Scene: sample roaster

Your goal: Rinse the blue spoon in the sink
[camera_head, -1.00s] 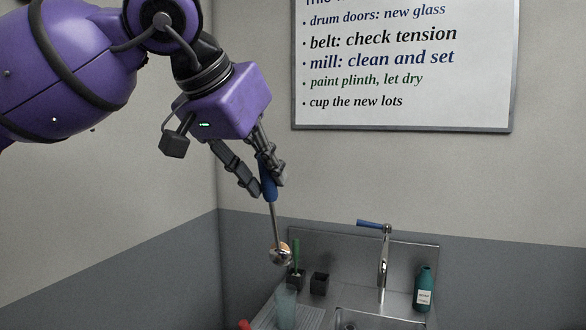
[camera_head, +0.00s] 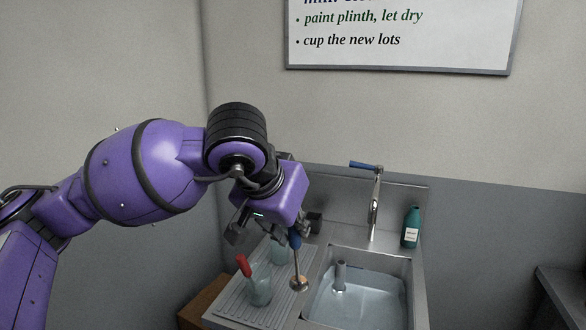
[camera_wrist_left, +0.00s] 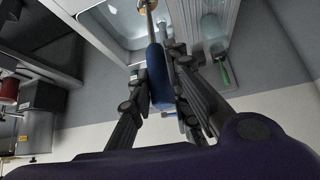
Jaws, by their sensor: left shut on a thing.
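My left gripper (camera_head: 291,230) is shut on the blue handle of the spoon (camera_head: 296,241). The spoon hangs bowl down, its metal bowl (camera_head: 299,284) over the ribbed drainboard close to the sink's left rim. The bowl has a brownish tint. The sink (camera_head: 404,300) is a steel basin that seems to hold water, with an upright pipe (camera_head: 340,275) inside. The tap (camera_head: 375,205) with a blue lever stands behind it. In the left wrist view the blue handle (camera_wrist_left: 158,75) lies between the fingers and the shaft points toward the basin. My right gripper is not in view.
A dark surface (camera_head: 565,295) is at right.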

